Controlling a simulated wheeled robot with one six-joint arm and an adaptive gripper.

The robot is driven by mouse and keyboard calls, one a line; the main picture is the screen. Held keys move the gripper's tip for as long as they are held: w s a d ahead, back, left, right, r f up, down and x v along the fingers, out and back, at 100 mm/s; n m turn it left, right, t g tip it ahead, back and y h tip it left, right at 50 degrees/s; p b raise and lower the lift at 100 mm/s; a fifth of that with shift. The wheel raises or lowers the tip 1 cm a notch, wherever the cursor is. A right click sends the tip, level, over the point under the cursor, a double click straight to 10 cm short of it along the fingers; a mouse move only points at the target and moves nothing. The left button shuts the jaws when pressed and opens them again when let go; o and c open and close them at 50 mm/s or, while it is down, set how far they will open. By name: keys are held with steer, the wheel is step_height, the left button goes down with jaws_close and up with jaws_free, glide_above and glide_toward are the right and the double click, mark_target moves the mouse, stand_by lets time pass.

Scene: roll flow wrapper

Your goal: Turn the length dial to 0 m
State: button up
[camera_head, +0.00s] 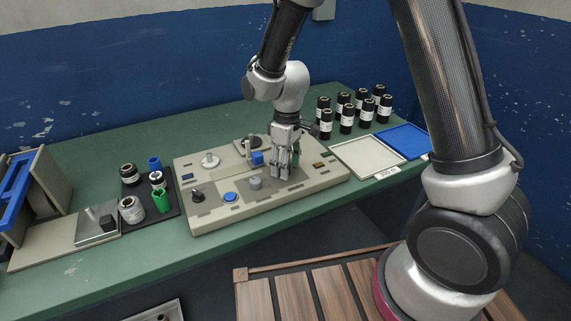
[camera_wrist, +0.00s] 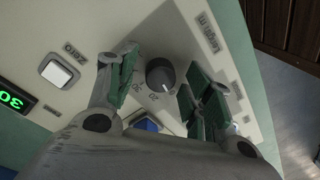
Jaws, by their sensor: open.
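The length dial (camera_wrist: 160,75) is a dark round knob with a pale pointer mark, on the cream panel beside the "Length m" label (camera_wrist: 208,32). Small printed numbers stand around it; one looks like 20. In the wrist view my gripper (camera_wrist: 157,82) is open, with one green-padded finger on each side of the dial and gaps between. Whether the fingers are down level with the knob is hard to tell. In the head view my gripper (camera_head: 285,172) points down over the right part of the control panel (camera_head: 215,217) and hides the dial.
A white ZERO button (camera_wrist: 61,74) and a green-digit display (camera_wrist: 14,98), apparently reading 30, lie beside the dial. Several dark rolls (camera_head: 346,118) and trays (camera_head: 368,157) are to the right.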

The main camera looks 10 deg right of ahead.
step_height(320, 180, up, 12)
steer(key=shift+w+d, duration=0.25)
stand_by(0.4)
